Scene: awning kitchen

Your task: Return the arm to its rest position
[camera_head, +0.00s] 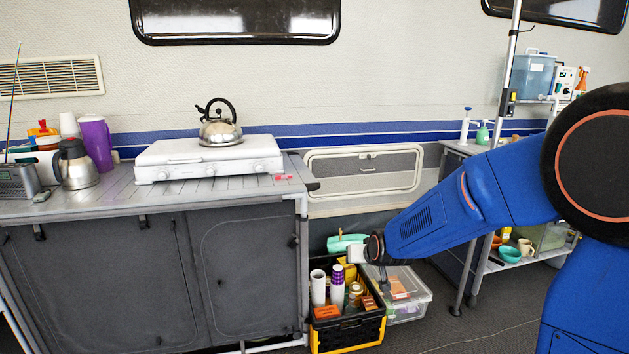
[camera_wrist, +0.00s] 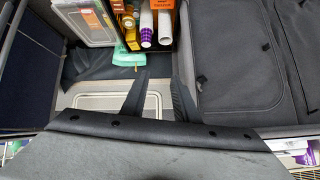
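My arm (camera_head: 455,205) is blue and reaches from the right side of the head view down and left. My gripper (camera_head: 352,254) is small there, just above the black and yellow crate's back right corner. In the wrist view, my gripper (camera_wrist: 160,76) shows two dark fingers standing apart with nothing between them. The wrist picture looks upside down.
The crate (camera_head: 348,338) on the floor holds cups and jars. A clear box (camera_head: 410,314) stands right of it, and a teal object (camera_head: 345,242) lies behind. The cabinet (camera_head: 150,275) with a stove (camera_head: 205,160) and kettle (camera_head: 219,130) stands left. A shelf unit (camera_head: 525,262) stands right.

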